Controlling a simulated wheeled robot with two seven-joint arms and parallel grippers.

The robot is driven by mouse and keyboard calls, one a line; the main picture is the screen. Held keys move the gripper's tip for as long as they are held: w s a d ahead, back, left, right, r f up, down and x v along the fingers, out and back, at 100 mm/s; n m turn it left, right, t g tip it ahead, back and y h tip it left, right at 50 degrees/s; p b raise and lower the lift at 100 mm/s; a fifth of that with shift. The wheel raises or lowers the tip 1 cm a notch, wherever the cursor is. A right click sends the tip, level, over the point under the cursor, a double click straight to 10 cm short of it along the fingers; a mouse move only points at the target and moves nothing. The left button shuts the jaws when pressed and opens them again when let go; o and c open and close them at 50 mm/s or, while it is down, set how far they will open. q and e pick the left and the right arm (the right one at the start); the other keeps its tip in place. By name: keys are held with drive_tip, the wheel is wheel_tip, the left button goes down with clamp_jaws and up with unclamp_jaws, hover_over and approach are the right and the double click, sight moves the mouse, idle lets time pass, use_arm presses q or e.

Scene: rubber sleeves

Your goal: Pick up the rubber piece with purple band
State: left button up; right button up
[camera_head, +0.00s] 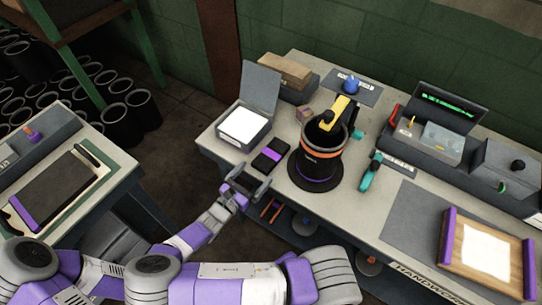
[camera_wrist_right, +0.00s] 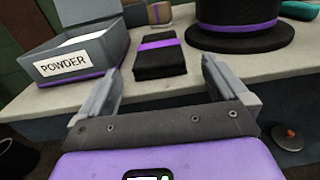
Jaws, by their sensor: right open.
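The rubber piece with the purple band (camera_head: 271,155) is a flat black piece with a purple stripe across its middle. It lies near the table's front edge, between the powder box and the large black cylinder, and also shows in the right wrist view (camera_wrist_right: 160,57). My right gripper (camera_head: 250,180) is open and empty just short of the table's front edge. In the right wrist view its fingers (camera_wrist_right: 161,75) point toward the piece, one to each side of it, and do not touch it. My left gripper is not in view.
The open powder box (camera_head: 243,123) stands left of the piece. The black cylinder (camera_head: 316,165), with a wide base and a yellow-handled tool in it, stands close on the right. A teal tool (camera_head: 371,172) lies farther right. Another table (camera_head: 125,163) stands at the left.

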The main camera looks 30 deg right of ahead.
sight(258, 168)
drive_tip(key=x, duration=0.3)
drive_tip(key=shift+w+d+f+b, duration=0.1)
drive_tip(key=shift+w+d+b, duration=0.15)
drive_tip(key=shift+d+b, duration=0.05)
drive_tip(key=c, duration=1.1)
